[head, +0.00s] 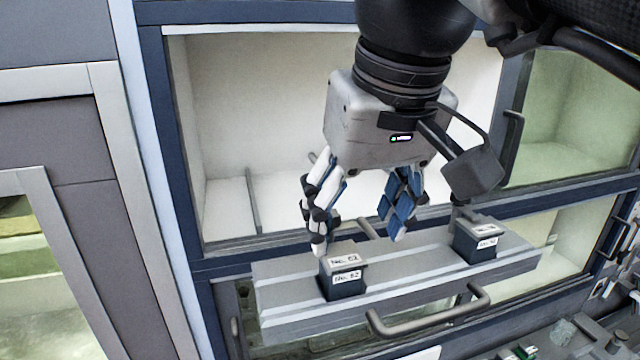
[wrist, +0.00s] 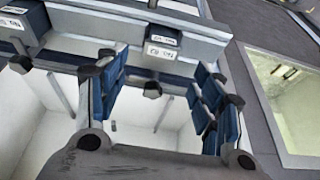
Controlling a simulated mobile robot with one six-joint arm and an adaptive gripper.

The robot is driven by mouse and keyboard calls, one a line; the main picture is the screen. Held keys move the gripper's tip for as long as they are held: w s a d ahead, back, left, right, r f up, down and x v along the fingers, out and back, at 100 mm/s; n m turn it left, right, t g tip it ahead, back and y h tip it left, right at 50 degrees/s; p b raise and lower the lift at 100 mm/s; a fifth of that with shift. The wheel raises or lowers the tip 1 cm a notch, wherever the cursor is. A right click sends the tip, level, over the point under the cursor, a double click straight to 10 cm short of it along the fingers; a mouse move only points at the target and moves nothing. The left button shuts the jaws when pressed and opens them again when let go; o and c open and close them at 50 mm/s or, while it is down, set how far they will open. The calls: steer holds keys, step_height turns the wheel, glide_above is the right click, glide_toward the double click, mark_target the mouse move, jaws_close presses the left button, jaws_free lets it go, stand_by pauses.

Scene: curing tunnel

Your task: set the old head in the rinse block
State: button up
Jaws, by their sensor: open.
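Two small dark blocks with grey tops and white number labels sit on a long grey rail (head: 410,290). The nearer labelled block (head: 343,284), whose label looks like "No. 52", is at the left end; the other labelled block (head: 476,247) is toward the right end. I cannot tell which is the old head, and I cannot pick out the rinse block. My gripper (head: 357,236) is open and empty above and behind the rail, near the left block. In the wrist view the left block (wrist: 163,46) shows beyond and between the open fingers (wrist: 155,78).
A grey bar handle (head: 430,318) sticks out at the rail's front. Behind is an open, pale-walled chamber (head: 250,110) with a blue frame. A greenish window (head: 570,110) is at right. Small loose parts lie on a bench (head: 540,345) at lower right.

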mark_target(341, 255)
steer(key=b+x, duration=0.7)
steer(key=shift+w+a+f, duration=0.2)
steer(key=shift+w+a, duration=0.05)
steer(key=shift+w, duration=0.15)
steer(key=c, duration=1.1)
stand_by(0.6)
steer(key=shift+r, duration=0.15)
steer(key=shift+c, duration=0.2)
step_height(341, 255, up, 6)
steer(key=p, duration=0.6)
